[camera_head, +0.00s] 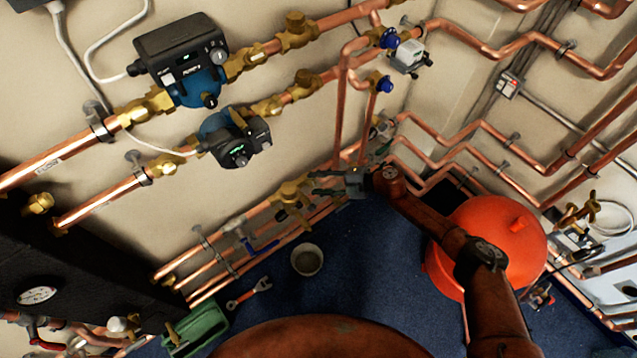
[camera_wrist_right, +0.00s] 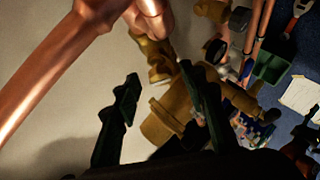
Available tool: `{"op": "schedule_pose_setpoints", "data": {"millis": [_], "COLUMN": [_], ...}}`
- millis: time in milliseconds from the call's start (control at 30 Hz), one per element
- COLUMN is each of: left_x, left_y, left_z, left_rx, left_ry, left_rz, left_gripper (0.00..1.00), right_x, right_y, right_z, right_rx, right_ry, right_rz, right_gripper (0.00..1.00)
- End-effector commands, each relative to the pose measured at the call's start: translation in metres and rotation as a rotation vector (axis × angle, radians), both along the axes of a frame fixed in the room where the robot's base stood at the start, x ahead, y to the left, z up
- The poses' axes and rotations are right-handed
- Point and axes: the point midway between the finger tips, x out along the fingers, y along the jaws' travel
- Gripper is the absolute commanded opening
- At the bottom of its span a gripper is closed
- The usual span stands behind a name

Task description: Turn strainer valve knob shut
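A brass valve fitting (camera_head: 291,190), which looks like the strainer valve, sits on the lower copper pipe near the wall's foot in the head view. My right gripper (camera_head: 318,186) is just right of it, with its fingers pointing left toward it. In the right wrist view, the two dark fingers of this gripper (camera_wrist_right: 160,78) are spread apart. The brass body (camera_wrist_right: 163,122) shows between and behind them. I cannot tell whether a finger touches it, nor clearly which part is the knob. My left gripper is not in view.
Copper pipes run close above and beside my right gripper. A small bucket (camera_head: 307,259), a wrench (camera_head: 249,293) and a green toolbox (camera_head: 203,328) are on the blue floor. Two pumps (camera_head: 185,62) (camera_head: 235,138) hang upper left.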

Motion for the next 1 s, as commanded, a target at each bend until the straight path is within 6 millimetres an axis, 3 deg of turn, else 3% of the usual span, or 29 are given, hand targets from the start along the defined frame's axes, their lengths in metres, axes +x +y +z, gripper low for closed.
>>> {"op": "schedule_pose_setpoints", "data": {"millis": [267, 700, 1000], "left_x": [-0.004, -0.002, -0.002], "left_y": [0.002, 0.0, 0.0], "left_z": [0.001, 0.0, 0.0], "left_rx": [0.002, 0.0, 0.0], "left_ry": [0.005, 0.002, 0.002], "left_rz": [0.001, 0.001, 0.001], "left_gripper": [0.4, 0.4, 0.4], "right_x": [-0.003, -0.023, -0.029], "right_y": [-0.012, -0.087, -0.106], "right_z": [0.004, 0.038, 0.047], "right_rx": [-0.001, -0.001, 0.0], "right_ry": [0.001, 0.001, 0.001], "right_rz": [0.0, -0.001, 0.0], "right_gripper": [0.39, 0.39, 0.39]}}
